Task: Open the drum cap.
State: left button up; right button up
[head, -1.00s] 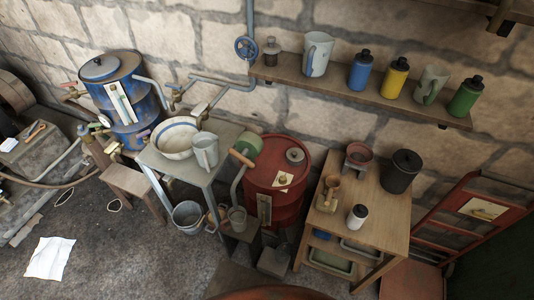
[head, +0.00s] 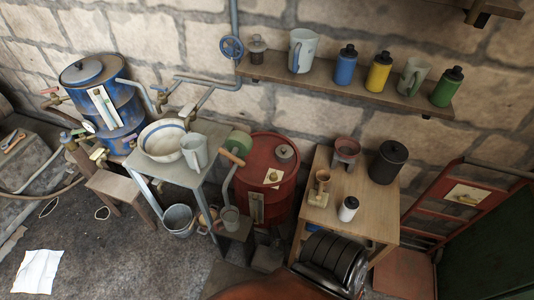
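The red drum (head: 257,185) stands against the stone wall, between the grey metal table and the wooden table. Its grey round cap (head: 285,153) sits on the right part of the drum's top and looks seated in place. A paper tag (head: 273,177) lies on the drum top near the cap. A black ribbed part of my own arm shows at the bottom, in front of the wooden table and well away from the cap. No fingertips of either gripper show.
A green-ended tool or pump (head: 239,144) is at the drum's left rim. The wooden table (head: 325,220) on the right holds a black pot (head: 388,161), cups and a white bottle (head: 348,208). A shelf (head: 340,87) with bottles and jugs runs above the drum.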

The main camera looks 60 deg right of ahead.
aim_at(283, 152)
jog(key=k, duration=0.8)
jog(key=z, duration=0.9)
jog(key=i, duration=0.45)
jog(key=z, duration=0.05)
